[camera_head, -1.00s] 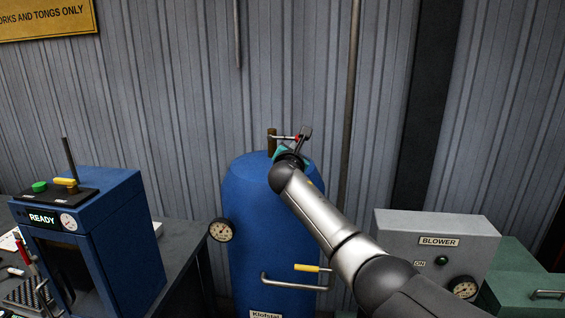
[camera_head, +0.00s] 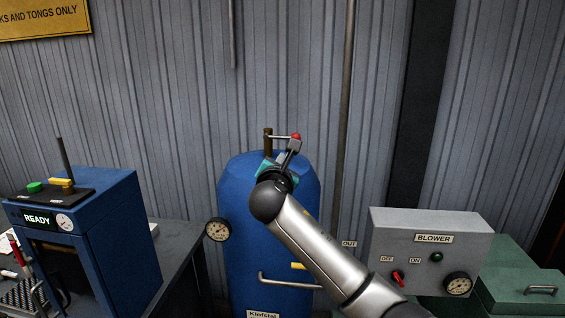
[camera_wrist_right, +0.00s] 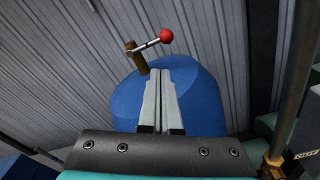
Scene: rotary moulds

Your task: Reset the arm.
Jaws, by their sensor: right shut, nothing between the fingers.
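My right arm reaches up from the lower right in the head view. My right gripper (camera_head: 290,150) is in front of the top of the blue tank (camera_head: 240,215). In the right wrist view its two fingers (camera_wrist_right: 160,75) lie together, shut and empty. A brown valve post (camera_wrist_right: 137,57) with a lever ending in a red ball (camera_wrist_right: 166,36) stands on the tank top, just beyond the fingertips. In the head view the red ball (camera_head: 296,136) shows right by the fingertips; contact there cannot be told. My left gripper is not in view.
A blue machine reading READY (camera_head: 110,235) stands on the dark table at left. A grey BLOWER box (camera_head: 400,235) with a red switch (camera_head: 398,278) and a green case (camera_head: 520,280) are at right. The tank carries a gauge (camera_head: 218,230) and a handle (camera_head: 285,281).

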